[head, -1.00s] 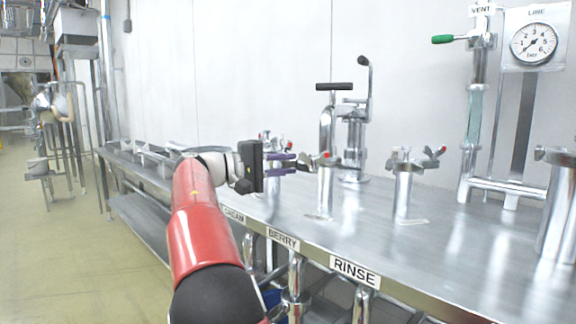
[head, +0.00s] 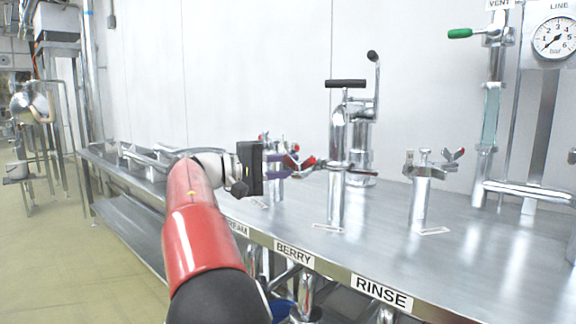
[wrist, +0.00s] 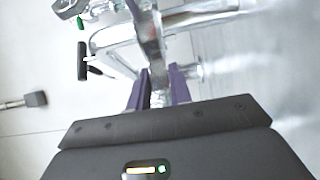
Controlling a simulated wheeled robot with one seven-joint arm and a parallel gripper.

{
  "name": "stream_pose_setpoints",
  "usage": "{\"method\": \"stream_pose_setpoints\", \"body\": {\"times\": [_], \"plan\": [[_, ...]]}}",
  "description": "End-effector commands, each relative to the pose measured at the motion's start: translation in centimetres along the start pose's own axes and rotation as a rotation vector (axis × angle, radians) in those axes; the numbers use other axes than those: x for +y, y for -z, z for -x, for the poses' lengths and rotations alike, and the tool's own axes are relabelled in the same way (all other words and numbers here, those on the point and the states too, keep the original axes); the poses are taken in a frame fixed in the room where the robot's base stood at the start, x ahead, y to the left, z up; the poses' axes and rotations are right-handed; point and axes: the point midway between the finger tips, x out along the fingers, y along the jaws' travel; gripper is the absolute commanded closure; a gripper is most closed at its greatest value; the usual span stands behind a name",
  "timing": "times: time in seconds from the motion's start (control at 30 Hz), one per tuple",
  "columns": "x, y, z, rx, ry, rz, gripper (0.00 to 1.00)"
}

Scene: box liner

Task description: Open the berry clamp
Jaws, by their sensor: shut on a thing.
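The berry clamp (head: 362,170) is a metal clamp at the top of the upright pipe (head: 335,200) behind the BERRY label (head: 294,253). A red-tipped wing piece (head: 308,161) sticks out to the left of that pipe, at my fingertips. My gripper (head: 289,165), with purple fingers, comes in from the left and is shut on this wing piece. In the wrist view my gripper (wrist: 158,84) has shiny metal between its fingers, and a metal bar (wrist: 148,32) runs on beyond them. The exact joint between wing and clamp is partly hidden.
The RINSE pipe (head: 420,205), with its own red-tipped clamp, stands to the right. Another clamped pipe is partly hidden behind my gripper. A black-handled metal device (head: 358,130) stands behind the berry pipe.

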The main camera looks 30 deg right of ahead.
Motion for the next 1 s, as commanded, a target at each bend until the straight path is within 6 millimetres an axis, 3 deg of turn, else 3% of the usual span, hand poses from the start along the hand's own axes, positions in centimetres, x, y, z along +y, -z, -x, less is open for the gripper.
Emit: {"method": "stream_pose_setpoints", "body": {"times": [0.7, 0.73, 0.8, 0.87, 1.0], "plan": [[0.22, -0.3, 0.31, -0.024, -0.004, -0.002, 1.0], [0.22, -0.3, 0.31, -0.024, -0.004, -0.002, 0.78], [0.2, -0.33, 0.3, -0.026, -0.003, -0.002, 0.69], [0.18, -0.35, 0.31, -0.027, -0.003, -0.002, 0.61], [0.12, -0.37, 0.32, -0.028, -0.002, -0.001, 0.6]]}}
